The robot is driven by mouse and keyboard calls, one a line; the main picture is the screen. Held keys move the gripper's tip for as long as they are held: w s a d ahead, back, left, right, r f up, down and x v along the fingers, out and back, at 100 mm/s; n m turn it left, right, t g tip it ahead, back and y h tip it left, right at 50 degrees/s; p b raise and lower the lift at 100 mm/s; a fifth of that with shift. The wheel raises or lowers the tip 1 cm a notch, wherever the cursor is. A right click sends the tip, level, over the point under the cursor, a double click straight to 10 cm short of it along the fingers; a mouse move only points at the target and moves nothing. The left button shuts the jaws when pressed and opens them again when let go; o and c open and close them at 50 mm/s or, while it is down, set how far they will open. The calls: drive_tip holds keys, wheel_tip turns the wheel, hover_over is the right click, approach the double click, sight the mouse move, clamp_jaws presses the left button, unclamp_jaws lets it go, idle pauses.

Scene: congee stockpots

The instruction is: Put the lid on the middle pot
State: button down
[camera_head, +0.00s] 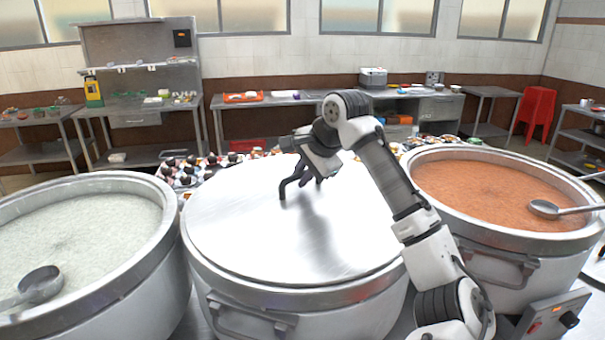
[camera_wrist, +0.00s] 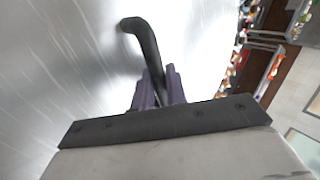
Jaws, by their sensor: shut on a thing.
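The middle pot (camera_head: 300,298) is a large metal stockpot at the centre of the head view. The round silvery lid (camera_head: 250,225) covers its mouth and looks level, lined up with the rim; I cannot tell whether it touches all round. The lid's surface also fills the left of the wrist view (camera_wrist: 60,70). The lid's dark curved handle (camera_head: 284,190) stands up from it and shows in the wrist view (camera_wrist: 146,42). My gripper (camera_head: 308,171) is shut on this handle, its purple-grey fingers (camera_wrist: 160,84) around the bar. The pot's contents are hidden.
An open pot of pale congee (camera_head: 95,235) with a ladle (camera_head: 40,284) stands left. An open pot of orange congee (camera_head: 490,190) with a ladle (camera_head: 545,208) stands right. Small bottles and bowls (camera_head: 185,172) sit behind. A control box (camera_head: 552,318) is at front right.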

drive_tip(key=shift+r, duration=0.15)
drive_tip(key=c, duration=1.3)
unclamp_jaws()
drive_tip(key=shift+c, duration=0.2)
drive_tip(key=shift+s, duration=0.1)
drive_tip(key=b+v, duration=0.3)
drive_tip(key=v, duration=1)
drive_tip(key=shift+r, duration=0.3)
drive_tip(key=shift+d, duration=0.2)
